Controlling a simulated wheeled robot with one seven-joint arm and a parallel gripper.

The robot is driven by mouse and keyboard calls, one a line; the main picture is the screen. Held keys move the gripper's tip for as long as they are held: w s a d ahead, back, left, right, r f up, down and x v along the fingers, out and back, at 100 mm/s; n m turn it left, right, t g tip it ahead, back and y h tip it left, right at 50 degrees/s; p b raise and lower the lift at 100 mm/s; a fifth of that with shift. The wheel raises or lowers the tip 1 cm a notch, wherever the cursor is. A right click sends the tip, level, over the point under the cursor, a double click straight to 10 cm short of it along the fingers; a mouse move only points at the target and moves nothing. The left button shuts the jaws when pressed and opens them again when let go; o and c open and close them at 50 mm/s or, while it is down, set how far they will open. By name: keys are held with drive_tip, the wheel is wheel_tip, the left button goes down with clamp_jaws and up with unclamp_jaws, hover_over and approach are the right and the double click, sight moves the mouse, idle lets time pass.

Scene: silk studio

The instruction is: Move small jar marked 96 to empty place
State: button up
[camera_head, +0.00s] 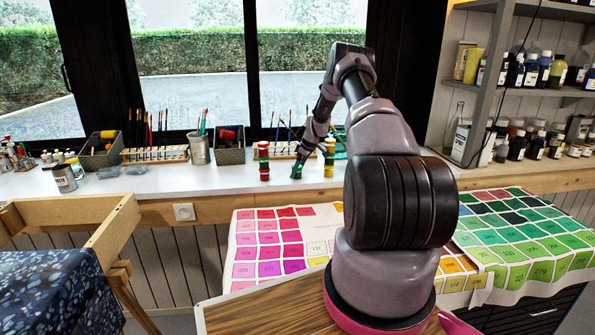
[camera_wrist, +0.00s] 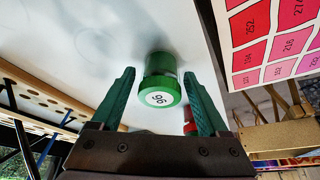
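The small jar marked 96 (camera_wrist: 160,67) is green with a white round label on its lid, and it stands on the white sill in the wrist view. My gripper (camera_wrist: 159,76) is open, with one green finger on each side of the jar and visible gaps between. In the head view my gripper (camera_head: 298,170) is low over the sill, between two groups of small jars. The jar's number cannot be read in the head view. I cannot tell which spot is the empty place.
Red and green jars (camera_head: 264,160) stand left of my gripper, and yellow, red and green jars (camera_head: 329,160) stand right. Part of a red jar (camera_wrist: 189,115) shows beside the right finger. Behind are a dark basket (camera_head: 229,148) and brush racks. A colour chart (camera_head: 270,240) lies in front.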

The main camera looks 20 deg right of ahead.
drive_tip(key=shift+r, duration=0.1)
drive_tip(key=v, duration=1.2)
drive_tip(key=s+a+r+m, duration=0.2)
drive_tip(key=s+a+r, duration=0.3)
drive_tip(key=r, duration=0.4)
drive_tip(key=s+a+r+m+t+h, duration=0.1)
drive_tip(key=s+a+r, duration=0.4)
drive_tip(key=r, duration=0.4)
drive_tip(key=s+a+r+m, duration=0.2)
drive_tip(key=s+a+r, duration=0.4)
drive_tip(key=r, duration=0.4)
drive_tip(key=s+a+r+m+t, duration=0.1)
drive_tip(key=s+a+r+m, duration=0.15)
drive_tip(key=s, duration=0.55)
drive_tip(key=s+a+r+m, duration=0.1)
drive_tip(key=s+a+r, duration=0.25)
drive_tip(key=s, duration=0.45)
drive_tip(key=s+a+m+t, duration=0.1)
drive_tip(key=s+m, duration=0.1)
drive_tip(key=s, duration=0.5)
drive_tip(key=s+a+f+m, duration=0.1)
drive_tip(key=s, duration=0.5)
drive_tip(key=shift+s+a+f+m+t, duration=0.25)
drive_tip(key=shift+s+a+m+t, duration=0.1)
drive_tip(key=shift+a+t, duration=0.05)
